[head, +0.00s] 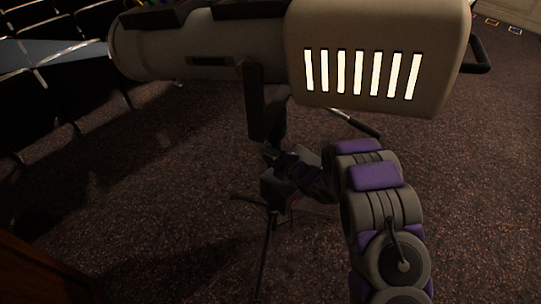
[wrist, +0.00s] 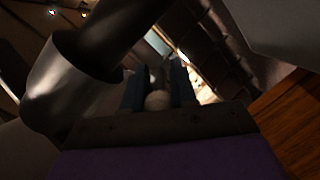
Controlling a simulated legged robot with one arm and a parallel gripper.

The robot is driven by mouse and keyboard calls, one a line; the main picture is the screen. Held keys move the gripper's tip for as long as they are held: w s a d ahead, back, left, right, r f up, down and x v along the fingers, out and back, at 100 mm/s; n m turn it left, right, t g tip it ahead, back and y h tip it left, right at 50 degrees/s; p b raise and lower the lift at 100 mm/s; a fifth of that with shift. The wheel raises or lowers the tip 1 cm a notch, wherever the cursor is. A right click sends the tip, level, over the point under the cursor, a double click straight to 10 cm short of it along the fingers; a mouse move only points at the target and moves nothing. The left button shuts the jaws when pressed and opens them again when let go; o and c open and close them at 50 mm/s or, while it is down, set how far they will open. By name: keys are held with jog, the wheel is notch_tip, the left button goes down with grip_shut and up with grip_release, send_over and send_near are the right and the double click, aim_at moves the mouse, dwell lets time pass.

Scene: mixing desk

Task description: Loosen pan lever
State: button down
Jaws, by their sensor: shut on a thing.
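A large beige spotlight (head: 215,45) with glowing slots in its rear housing stands on a dark stand (head: 268,215) in the head view. My arm reaches in from the lower right, and my gripper (head: 277,158) is at the stand's head, just below the dark yoke (head: 256,103). In the wrist view my gripper (wrist: 158,88) is shut on a pale rounded knob (wrist: 157,100), which looks like the end of the pan lever. The rest of the lever is hidden or too dark to tell. Its angle cannot be read.
A dark handle bar (head: 356,123) sticks out below the lamp housing, close above my arm. Rows of dark seats (head: 50,100) are at left. A wooden edge (head: 35,275) is at lower left. Carpet (head: 150,200) around the stand is clear.

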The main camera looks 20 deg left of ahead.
dwell(0.4)
jog(key=shift+a+r+g+h+p, duration=0.1)
jog(key=shift+r+g+h+p, duration=0.3)
jog(key=shift+h+p, duration=0.55)
jog(key=r+h+p, duration=0.1)
jog(key=p, duration=0.2)
jog(key=shift+a+g, duration=0.1)
jog(key=shift+g, duration=0.2)
jog(key=h+p, duration=0.1)
jog(key=p, duration=0.2)
jog(key=shift+w+a+r+g+p, duration=0.1)
jog(key=shift+a+r+g+p, duration=0.1)
jog(key=shift+g+p, duration=0.1)
jog(key=h+p, duration=0.1)
jog(key=p, duration=0.2)
jog(key=shift+w+a, duration=0.1)
jog(key=shift+h+p, duration=0.25)
jog(key=shift+p, duration=0.15)
jog(key=c, duration=0.9)
grip_release()
